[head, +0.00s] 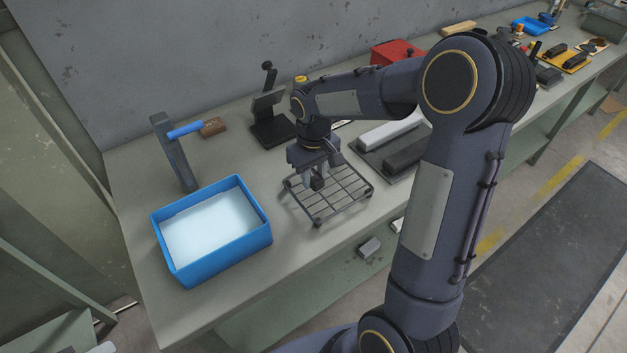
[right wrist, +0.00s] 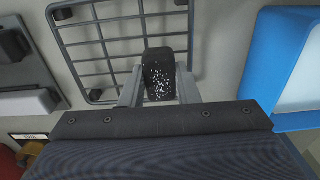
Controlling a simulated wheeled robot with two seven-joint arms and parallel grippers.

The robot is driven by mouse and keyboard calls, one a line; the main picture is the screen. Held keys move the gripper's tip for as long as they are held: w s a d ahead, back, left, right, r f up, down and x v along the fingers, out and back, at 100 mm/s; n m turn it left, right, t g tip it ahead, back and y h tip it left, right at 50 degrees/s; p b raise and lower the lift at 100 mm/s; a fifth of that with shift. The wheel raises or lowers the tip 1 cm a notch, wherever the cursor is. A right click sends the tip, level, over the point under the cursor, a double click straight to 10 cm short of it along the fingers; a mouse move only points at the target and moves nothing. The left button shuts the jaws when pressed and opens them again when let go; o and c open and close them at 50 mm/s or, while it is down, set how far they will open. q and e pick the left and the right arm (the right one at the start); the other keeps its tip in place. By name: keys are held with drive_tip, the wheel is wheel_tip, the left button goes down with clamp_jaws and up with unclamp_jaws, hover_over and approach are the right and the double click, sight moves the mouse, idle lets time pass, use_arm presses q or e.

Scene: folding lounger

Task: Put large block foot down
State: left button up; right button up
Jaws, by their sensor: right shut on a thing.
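My right gripper (head: 315,181) is over the wire rack (head: 347,204) on the bench, pointing down. In the right wrist view its fingers (right wrist: 158,88) are shut on a dark, white-speckled block foot (right wrist: 158,73). The block foot also shows as a small dark piece in the head view (head: 318,184). It is over the near-middle of the rack, which also shows in the right wrist view (right wrist: 103,37). I cannot tell whether it touches the bars. My left gripper is not in view.
A blue bin (head: 226,263) with pale contents stands left of the rack. A grey tray with a white and a dark bar (head: 407,151) lies to the right. Bare bench (head: 135,197) shows at left.

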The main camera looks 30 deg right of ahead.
sight(313, 184)
drive_tip(key=shift+w+d+f, duration=0.15)
drive_tip(key=shift+w+f, duration=0.05)
drive_tip(key=shift+f, duration=1.7)
drive_tip(key=shift+f, duration=0.15)
drive_tip(key=o, duration=0.9)
drive_tip(key=shift+o, duration=0.2)
